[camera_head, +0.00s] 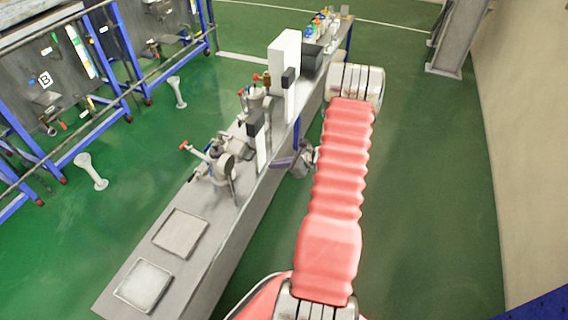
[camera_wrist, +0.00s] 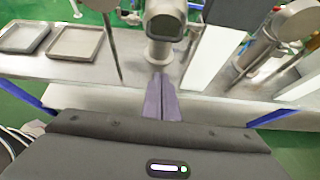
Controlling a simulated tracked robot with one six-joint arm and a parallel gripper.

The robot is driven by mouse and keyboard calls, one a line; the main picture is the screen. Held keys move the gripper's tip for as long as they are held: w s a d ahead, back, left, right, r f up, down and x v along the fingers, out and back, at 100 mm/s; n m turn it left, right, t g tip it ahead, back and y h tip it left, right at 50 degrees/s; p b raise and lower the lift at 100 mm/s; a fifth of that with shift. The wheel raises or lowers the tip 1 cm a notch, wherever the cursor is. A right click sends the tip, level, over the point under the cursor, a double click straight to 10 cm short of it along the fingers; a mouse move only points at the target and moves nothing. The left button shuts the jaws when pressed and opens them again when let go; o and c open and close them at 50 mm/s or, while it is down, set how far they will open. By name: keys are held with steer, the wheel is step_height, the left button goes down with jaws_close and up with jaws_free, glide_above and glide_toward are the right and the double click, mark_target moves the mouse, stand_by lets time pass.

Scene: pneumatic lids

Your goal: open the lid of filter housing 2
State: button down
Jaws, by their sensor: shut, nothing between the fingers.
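Two metal filter housings stand on the grey bench: a nearer one (camera_head: 222,165) and a farther one (camera_head: 257,103), each with a red-tipped part. I cannot read which is housing 2. In the wrist view, a grey cylindrical housing part (camera_wrist: 165,24) stands straight ahead of my fingers, and another metal housing (camera_wrist: 262,48) is at the right. My gripper (camera_wrist: 162,98) has purple fingers, shut together and empty, pointing at the bench's edge below the cylinder, with no contact visible. My gripper also shows in the head view (camera_head: 282,161), at the bench's right side. Lid states are unclear.
Two shallow trays (camera_head: 180,234) (camera_head: 143,286) lie on the bench's near end. A white upright panel (camera_wrist: 213,55) stands between the housings. A tall white box (camera_head: 285,60) and several bottles (camera_head: 318,25) are farther back.

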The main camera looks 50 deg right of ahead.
mark_target(242, 152)
steer(key=shift+w+a+r, duration=0.15)
steer(key=shift+w+a, duration=0.15)
steer(key=shift+w, duration=0.6)
steer(key=shift+w+a+r, duration=0.2)
steer(key=shift+w+a, duration=0.1)
steer(key=shift+w, duration=0.65)
steer(key=shift+w+a+r, duration=0.15)
steer(key=shift+w+a, duration=0.15)
steer(key=shift+w, duration=0.6)
